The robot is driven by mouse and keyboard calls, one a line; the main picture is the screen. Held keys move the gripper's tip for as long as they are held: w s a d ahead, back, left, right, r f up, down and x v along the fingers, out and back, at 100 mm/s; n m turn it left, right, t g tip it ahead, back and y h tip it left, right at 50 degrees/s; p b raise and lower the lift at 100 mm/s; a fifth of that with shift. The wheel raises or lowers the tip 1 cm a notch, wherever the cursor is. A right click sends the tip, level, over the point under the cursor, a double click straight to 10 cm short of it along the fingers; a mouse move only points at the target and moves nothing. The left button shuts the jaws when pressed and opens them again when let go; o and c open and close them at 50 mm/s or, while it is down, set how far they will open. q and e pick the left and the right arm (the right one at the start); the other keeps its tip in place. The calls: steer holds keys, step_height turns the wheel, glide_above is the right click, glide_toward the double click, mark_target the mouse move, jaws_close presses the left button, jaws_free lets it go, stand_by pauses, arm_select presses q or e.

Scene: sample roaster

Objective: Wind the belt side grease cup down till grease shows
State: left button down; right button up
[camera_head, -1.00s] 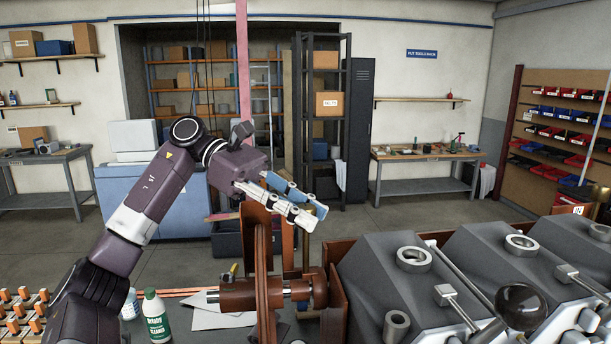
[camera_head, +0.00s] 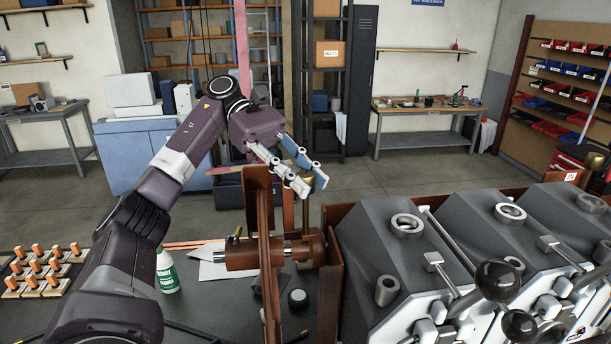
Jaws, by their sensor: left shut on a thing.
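My left gripper (camera_head: 309,177) reaches in from the left above the machine's shaft, one finger pale and one blue. It is shut on a brass cup (camera_head: 320,182), which I take to be the belt side grease cup. The cup sits atop a brass stem that goes down towards the reddish-brown bearing housing (camera_head: 314,246). The fingers cover part of the cup, and I cannot see any grease. A brown wheel (camera_head: 264,255) stands upright on the shaft, left of the housing. A smaller brass fitting (camera_head: 238,232) sits further left. My right gripper is out of view.
Grey roaster units (camera_head: 395,245) with ball-ended levers fill the right front. Orange-topped pieces (camera_head: 35,270) stand at the left.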

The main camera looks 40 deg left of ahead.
mark_target(305, 173)
arm_select(q)
steer(key=c, duration=1.9)
jaws_free()
steer(key=shift+r, duration=4.95)
steer(key=shift+a, duration=0.1)
